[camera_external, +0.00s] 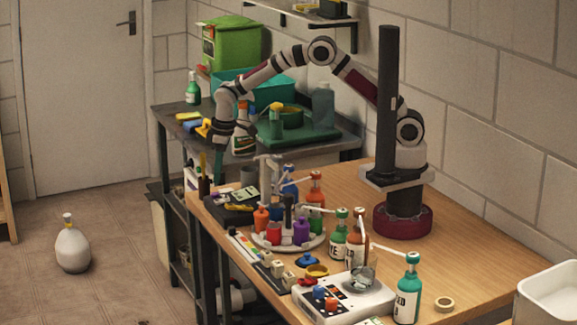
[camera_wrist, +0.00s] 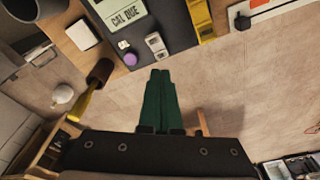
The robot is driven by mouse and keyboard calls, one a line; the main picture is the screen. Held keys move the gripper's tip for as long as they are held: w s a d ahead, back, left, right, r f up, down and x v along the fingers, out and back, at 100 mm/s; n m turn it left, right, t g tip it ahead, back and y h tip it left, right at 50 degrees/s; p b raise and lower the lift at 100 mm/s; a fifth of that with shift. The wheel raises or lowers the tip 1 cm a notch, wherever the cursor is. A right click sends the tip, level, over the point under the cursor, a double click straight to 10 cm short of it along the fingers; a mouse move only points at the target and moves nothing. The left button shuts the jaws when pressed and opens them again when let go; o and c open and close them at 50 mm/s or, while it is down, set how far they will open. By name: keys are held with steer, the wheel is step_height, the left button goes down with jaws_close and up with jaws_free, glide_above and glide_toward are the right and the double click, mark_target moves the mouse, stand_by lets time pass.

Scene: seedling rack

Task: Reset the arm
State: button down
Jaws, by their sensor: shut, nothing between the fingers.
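My arm reaches left from its base in the external view, with the gripper (camera_external: 219,163) hanging down past the table's left end. In the wrist view, the two green fingers of my gripper (camera_wrist: 160,72) lie together with nothing between them. The fingertips appear over the floor, beside the edge of a dark device with a "CAL DUE" label (camera_wrist: 122,14). No object hangs from the gripper.
The wooden table (camera_external: 458,243) holds a round rack (camera_external: 312,243) of small coloured bottles, dropper bottles and a white stirrer device (camera_external: 345,297). A dark bench with a green tray (camera_external: 300,133) stands behind. A white jug (camera_external: 72,250) stands on open floor.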

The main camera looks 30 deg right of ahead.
steer(key=shift+r, duration=0.75)
steer(key=w+d+r+m, duration=0.1)
steer(key=d+r+m, duration=0.35)
steer(key=d, duration=0.75)
steer(key=d+r+m, duration=0.4)
steer(key=d+r, duration=0.2)
steer(key=d, duration=0.6)
steer(key=s+d+m+g, duration=0.1)
steer(key=s+d+m, duration=0.8)
steer(key=s+d, duration=0.6)
steer(key=shift+s+f, duration=0.25)
steer(key=shift+s, duration=0.8)
